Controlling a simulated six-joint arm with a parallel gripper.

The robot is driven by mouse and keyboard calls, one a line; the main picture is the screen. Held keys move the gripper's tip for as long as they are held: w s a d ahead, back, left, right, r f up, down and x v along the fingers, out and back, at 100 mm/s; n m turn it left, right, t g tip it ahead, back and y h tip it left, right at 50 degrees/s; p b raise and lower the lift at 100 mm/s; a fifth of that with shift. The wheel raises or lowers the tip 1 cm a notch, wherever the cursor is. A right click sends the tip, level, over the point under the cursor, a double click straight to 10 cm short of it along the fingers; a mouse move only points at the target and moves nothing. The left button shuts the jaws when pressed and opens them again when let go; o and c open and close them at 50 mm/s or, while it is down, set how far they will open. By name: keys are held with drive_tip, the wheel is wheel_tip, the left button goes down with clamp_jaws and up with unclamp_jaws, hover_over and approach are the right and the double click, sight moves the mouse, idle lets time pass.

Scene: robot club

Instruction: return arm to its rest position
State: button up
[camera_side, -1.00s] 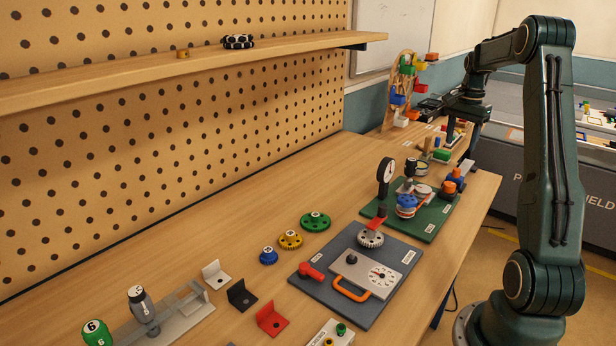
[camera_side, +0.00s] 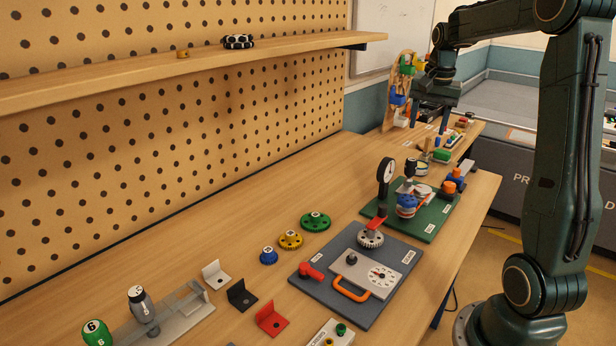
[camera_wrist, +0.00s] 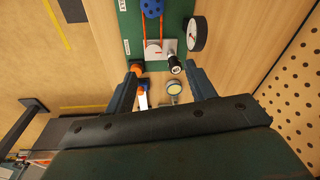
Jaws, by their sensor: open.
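My gripper (camera_side: 434,112) hangs above the far end of the bench in the side view, its fingers pointing down. In the wrist view my gripper (camera_wrist: 160,80) is open, with a wide empty gap between its two fingers. Below and beyond the gap lie the green board (camera_wrist: 133,34), a round dial gauge (camera_wrist: 195,34) and a small pale-faced round part (camera_wrist: 174,88). Nothing is held.
The green board (camera_side: 434,226) and the grey board (camera_side: 336,308) with fixtures lie on the bench (camera_side: 215,250). Several coloured gears and brackets lie nearer. A colourful wheel (camera_side: 398,85) stands behind my gripper. A shelf (camera_side: 180,70) runs along the pegboard.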

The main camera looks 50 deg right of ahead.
drive_tip(key=s+a+r+n+t, duration=0.15)
drive_tip(key=a+n, duration=0.25)
drive_tip(key=a, duration=0.5)
drive_tip(key=s+a+r+n+t, duration=0.1)
drive_tip(key=a+r+n, duration=0.2)
drive_tip(key=a, duration=0.7)
drive_tip(key=s+a+f+n+t+y, duration=0.1)
drive_tip(key=s+a+f+n, duration=0.3)
drive_tip(key=s+a+n, duration=0.4)
drive_tip(key=s+a+t, duration=0.1)
drive_tip(key=s+a, duration=0.1)
drive_tip(key=a, duration=0.2)
drive_tip(key=shift+s+a+f, duration=0.15)
drive_tip(key=shift+s+a, duration=0.05)
drive_tip(key=shift+a, duration=0.1)
